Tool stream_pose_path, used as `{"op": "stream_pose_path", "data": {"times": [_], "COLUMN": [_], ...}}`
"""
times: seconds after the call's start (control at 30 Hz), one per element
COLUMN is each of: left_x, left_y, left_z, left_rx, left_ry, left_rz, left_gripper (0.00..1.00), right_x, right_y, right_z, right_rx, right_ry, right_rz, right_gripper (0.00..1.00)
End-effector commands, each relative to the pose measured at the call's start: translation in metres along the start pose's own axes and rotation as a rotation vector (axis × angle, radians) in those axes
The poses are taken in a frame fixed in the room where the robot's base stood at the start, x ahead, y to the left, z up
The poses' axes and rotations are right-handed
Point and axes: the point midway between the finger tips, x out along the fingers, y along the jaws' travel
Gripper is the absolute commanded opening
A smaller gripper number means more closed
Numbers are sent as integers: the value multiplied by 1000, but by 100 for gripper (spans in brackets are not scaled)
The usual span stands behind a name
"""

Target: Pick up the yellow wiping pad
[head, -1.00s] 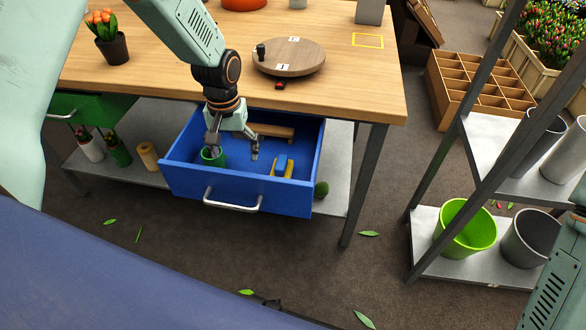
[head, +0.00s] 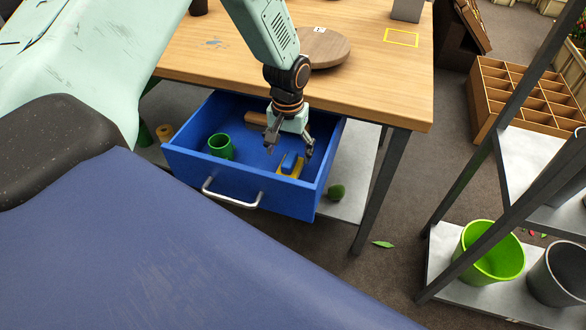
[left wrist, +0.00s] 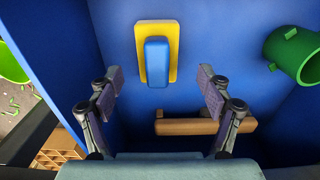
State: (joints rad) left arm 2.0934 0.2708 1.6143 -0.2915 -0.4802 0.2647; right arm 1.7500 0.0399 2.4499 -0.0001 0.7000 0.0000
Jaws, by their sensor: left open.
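The yellow wiping pad (head: 297,172) lies on the floor of the open blue drawer (head: 240,183), toward its right end in the head view. It has a blue block-shaped grip on top. In the left wrist view the pad (left wrist: 157,26) is upper centre, its blue grip facing the camera. My left gripper (head: 289,151) is over the drawer, above the pad. Its fingers are spread wide and empty; in the left wrist view they stand either side of the pad's line, apart from it. My right gripper is not in view.
A green cup (head: 220,146) stands left of the pad in the drawer. A brown wooden bar (left wrist: 188,126) lies beside it. The drawer walls enclose the gripper's space, and the wooden tabletop (head: 380,85) overhangs behind. A metal shelf with buckets stands right.

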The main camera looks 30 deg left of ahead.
Motion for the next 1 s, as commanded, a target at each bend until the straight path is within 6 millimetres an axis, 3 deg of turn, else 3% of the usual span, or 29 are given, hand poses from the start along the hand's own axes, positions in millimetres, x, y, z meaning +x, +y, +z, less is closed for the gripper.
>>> {"op": "stream_pose_path", "data": {"times": [0.23, 0.5, 1.0], "left_x": [39, 42, 42], "left_y": [4, 7, 7], "left_z": [0, -3, -3], "left_rx": [3, 5, 5], "left_ry": [-1, 1, 0], "left_rz": [-1, -2, -2], "left_gripper": [78, 78, 37], "right_x": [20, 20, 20], "right_y": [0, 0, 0], "right_z": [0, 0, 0], "right_rx": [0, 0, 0], "right_ry": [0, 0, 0], "right_rz": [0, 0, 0], "right_gripper": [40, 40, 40]}}
